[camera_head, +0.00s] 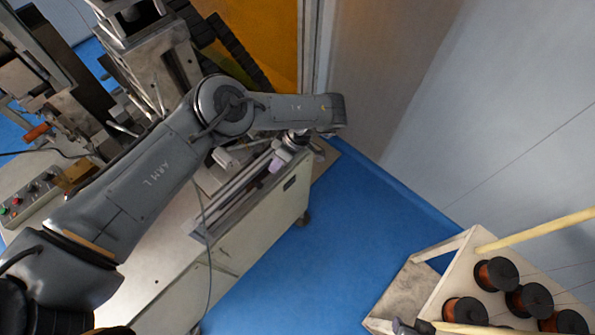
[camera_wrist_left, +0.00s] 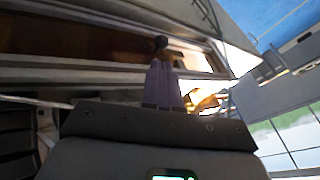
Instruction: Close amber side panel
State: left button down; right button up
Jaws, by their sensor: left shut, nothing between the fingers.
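The amber side panel (camera_head: 258,38) stands upright at the top of the head view, beside a pale vertical frame post. In the left wrist view a brown-amber strip (camera_wrist_left: 75,42) shows between pale frame edges, probably the same panel. My left gripper (camera_head: 275,164) points down over the right end of the machine bench. Its purple fingers (camera_wrist_left: 162,78) are together with nothing between them. My right gripper is not in view.
The winder machinery (camera_head: 165,70) fills the upper left, with a control box (camera_head: 30,200) on the bench (camera_head: 255,225). A rack with several copper spools (camera_head: 495,273) stands at lower right. Blue floor (camera_head: 330,235) between them is clear. A grey wall (camera_head: 490,110) is at right.

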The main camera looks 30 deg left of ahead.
pick_arm(q)
jog(key=w+b+x, duration=0.1)
jog(key=b+x, duration=0.2)
jog(key=x, duration=0.5)
jog(key=shift+a, duration=0.3)
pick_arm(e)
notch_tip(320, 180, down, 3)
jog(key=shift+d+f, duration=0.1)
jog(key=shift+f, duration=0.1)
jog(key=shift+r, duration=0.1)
